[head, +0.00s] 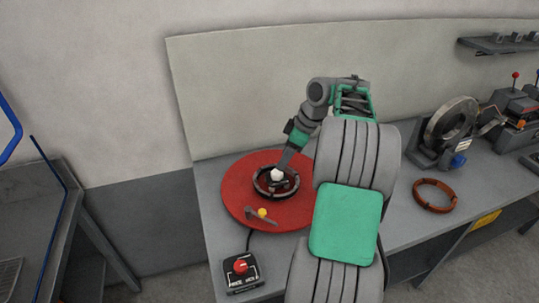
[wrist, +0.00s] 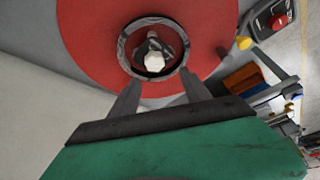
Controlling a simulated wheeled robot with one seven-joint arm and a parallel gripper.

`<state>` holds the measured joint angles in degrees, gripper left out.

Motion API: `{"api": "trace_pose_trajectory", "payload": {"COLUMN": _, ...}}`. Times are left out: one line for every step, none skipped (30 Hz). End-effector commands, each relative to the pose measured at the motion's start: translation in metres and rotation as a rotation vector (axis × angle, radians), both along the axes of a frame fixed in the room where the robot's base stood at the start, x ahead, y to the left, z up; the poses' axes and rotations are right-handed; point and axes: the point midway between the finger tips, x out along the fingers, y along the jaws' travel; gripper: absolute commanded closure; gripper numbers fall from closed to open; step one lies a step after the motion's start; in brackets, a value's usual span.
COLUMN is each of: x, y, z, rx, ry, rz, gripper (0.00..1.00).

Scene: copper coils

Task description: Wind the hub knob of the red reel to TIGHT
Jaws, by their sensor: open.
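The red reel (head: 238,189) is a large flat disc on the left end of the workbench. A dark ring (head: 258,190) sits at its centre, with a pale hub knob (head: 278,174) inside it. In the wrist view the red reel (wrist: 90,40) fills the top, and the pale knob (wrist: 154,62) lies inside the dark ring (wrist: 124,52). My gripper (wrist: 158,88) is open, its two fingers apart at the near side of the ring. The knob appears ahead of and between the fingertips; I cannot tell the height gap. No TIGHT marking is readable.
A control box (head: 243,272) with a red knob stands in front of the reel. A grey lever with a yellow end (head: 262,212) is at the reel's front edge. A copper coil (head: 435,195) and a grey winding machine (head: 452,125) stand to the right. A wall panel (head: 240,90) rises behind.

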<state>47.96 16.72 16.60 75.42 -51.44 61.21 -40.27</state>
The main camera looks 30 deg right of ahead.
Motion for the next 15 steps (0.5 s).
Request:
{"api": "trace_pose_trajectory", "payload": {"x": -0.002, "y": -0.009, "z": 0.0, "rx": -0.001, "ry": -0.005, "rz": 0.012, "gripper": 0.44}}
{"api": "trace_pose_trajectory", "payload": {"x": -0.002, "y": -0.012, "z": -0.001, "rx": -0.002, "ry": -0.008, "rz": 0.019, "gripper": 0.44}}
{"api": "trace_pose_trajectory", "payload": {"x": -0.002, "y": -0.013, "z": -0.004, "rx": -0.002, "ry": -0.01, "rz": 0.027, "gripper": 0.44}}
{"api": "trace_pose_trajectory", "payload": {"x": -0.002, "y": -0.013, "z": -0.006, "rx": -0.002, "ry": -0.011, "rz": 0.031, "gripper": 0.44}}
{"api": "trace_pose_trajectory", "payload": {"x": -0.001, "y": -0.012, "z": -0.009, "rx": -0.001, "ry": -0.012, "rz": 0.033, "gripper": 0.44}}
{"api": "trace_pose_trajectory", "payload": {"x": 0.001, "y": -0.01, "z": -0.014, "rx": 0.0, "ry": -0.011, "rz": 0.035, "gripper": 0.44}}
{"api": "trace_pose_trajectory", "payload": {"x": 0.003, "y": -0.008, "z": -0.018, "rx": 0.0, "ry": -0.011, "rz": 0.036, "gripper": 0.44}}
{"api": "trace_pose_trajectory", "payload": {"x": 0.004, "y": -0.006, "z": -0.023, "rx": 0.0, "ry": -0.01, "rz": 0.036, "gripper": 0.44}}
{"api": "trace_pose_trajectory", "payload": {"x": 0.006, "y": -0.003, "z": -0.031, "rx": 0.0, "ry": -0.01, "rz": 0.037, "gripper": 0.44}}
{"api": "trace_pose_trajectory", "payload": {"x": 0.009, "y": -0.001, "z": -0.035, "rx": -0.001, "ry": -0.01, "rz": 0.036, "gripper": 0.44}}
{"api": "trace_pose_trajectory", "payload": {"x": 0.01, "y": 0.0, "z": -0.041, "rx": 0.0, "ry": -0.01, "rz": 0.036, "gripper": 0.44}}
{"api": "trace_pose_trajectory", "payload": {"x": 0.012, "y": 0.003, "z": -0.048, "rx": 0.0, "ry": -0.009, "rz": 0.035, "gripper": 0.44}}
{"api": "trace_pose_trajectory", "payload": {"x": 0.014, "y": 0.004, "z": -0.053, "rx": -0.001, "ry": -0.009, "rz": 0.036, "gripper": 0.44}}
{"api": "trace_pose_trajectory", "payload": {"x": 0.015, "y": 0.005, "z": -0.057, "rx": -0.001, "ry": -0.01, "rz": 0.036, "gripper": 0.44}}
{"api": "trace_pose_trajectory", "payload": {"x": 0.017, "y": 0.006, "z": -0.062, "rx": -0.001, "ry": -0.01, "rz": 0.034, "gripper": 0.44}}
